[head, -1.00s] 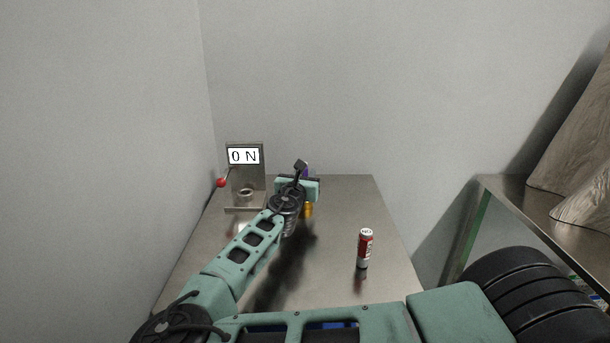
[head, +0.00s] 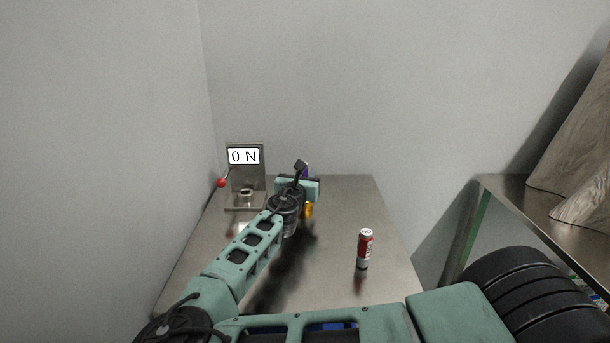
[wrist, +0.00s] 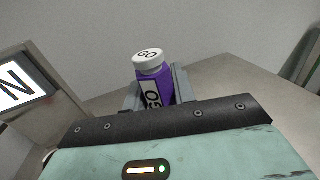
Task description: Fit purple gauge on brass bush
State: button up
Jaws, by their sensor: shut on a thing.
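The purple gauge (wrist: 153,88) has a white cap lettered "GO" and is gripped between the grey fingers of my gripper (wrist: 156,95) in the wrist view. In the head view only a sliver of the purple gauge (head: 307,171) shows behind my gripper (head: 303,183). The brass bush (head: 309,210) shows as a small gold patch just below my gripper in the head view, partly hidden by my wrist. It is not visible in the wrist view. I cannot tell whether the gauge touches the bush.
A metal stand (head: 238,185) with an "ON" sign, a ring-shaped socket (head: 246,194) and a red-knobbed lever (head: 222,183) stands left of my gripper. The steel table (head: 350,200) is clear right of the gripper.

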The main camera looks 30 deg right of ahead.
jog(key=shift+f+b, duration=1.35)
jog(key=shift+f, duration=0.45)
jog(key=o, duration=1.1)
jog(key=v, duration=1.7)
jog(key=shift+s+a, duration=0.15)
jog(key=shift+a, duration=0.05)
jog(key=shift+s, duration=0.1)
